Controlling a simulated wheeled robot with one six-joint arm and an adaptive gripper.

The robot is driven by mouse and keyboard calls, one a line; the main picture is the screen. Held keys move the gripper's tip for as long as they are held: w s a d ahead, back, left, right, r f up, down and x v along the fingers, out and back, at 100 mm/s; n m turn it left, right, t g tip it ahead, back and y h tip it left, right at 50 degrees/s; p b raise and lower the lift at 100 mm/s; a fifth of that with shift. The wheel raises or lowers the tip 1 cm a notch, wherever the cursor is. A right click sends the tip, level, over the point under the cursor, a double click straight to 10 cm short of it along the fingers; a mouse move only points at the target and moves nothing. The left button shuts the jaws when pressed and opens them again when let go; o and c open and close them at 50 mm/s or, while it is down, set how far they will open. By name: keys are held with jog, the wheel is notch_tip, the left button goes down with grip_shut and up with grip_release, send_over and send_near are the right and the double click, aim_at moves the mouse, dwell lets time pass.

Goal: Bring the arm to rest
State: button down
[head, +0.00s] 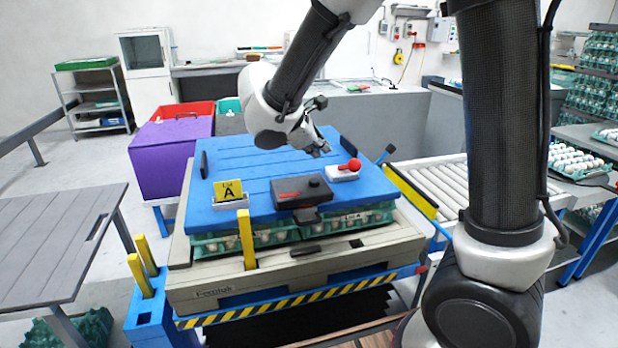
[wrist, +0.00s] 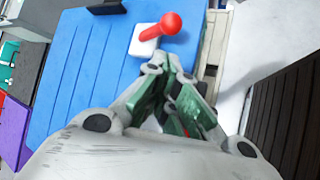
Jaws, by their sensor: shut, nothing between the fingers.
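My gripper (head: 318,150) hangs above the right part of the blue slatted board (head: 230,176) in the head view. It is shut and holds nothing. In the wrist view my gripper (wrist: 188,118) shows its green-padded fingers drawn together. My arm reaches in from the right and bends down at the wrist. Just below and right of the fingers, a red knob (head: 350,165) on a white block (head: 341,174) stands on the board. The red knob (wrist: 170,22) also shows in the wrist view, apart from the fingers.
A black box (head: 300,192) and a yellow card marked A (head: 228,190) stand on the board. Green egg trays (head: 275,236) lie beneath it. Yellow posts (head: 246,240) rise at the front. A roller conveyor (head: 435,185) is to the right, and a grey slatted table (head: 55,240) is left.

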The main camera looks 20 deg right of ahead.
jog(key=s+d+f+m+g+y, duration=0.2)
jog(key=s+d+m+g+y, duration=0.3)
jog(key=s, duration=0.7)
jog(key=s+d+r+m+t+y, duration=0.1)
jog(key=s+d+r+m+t, duration=0.1)
jog(key=s+d+r+m, duration=0.2)
jog(key=s+d+r+m+t+y, duration=0.1)
jog(key=s+d+r+m+t, duration=0.1)
jog(key=s+d+r+m, duration=0.2)
jog(key=s+d+m, duration=0.1)
jog(key=s+m, duration=0.2)
jog(key=s, duration=0.2)
jog(key=shift+s+d, duration=0.15)
jog(key=shift+s, duration=0.15)
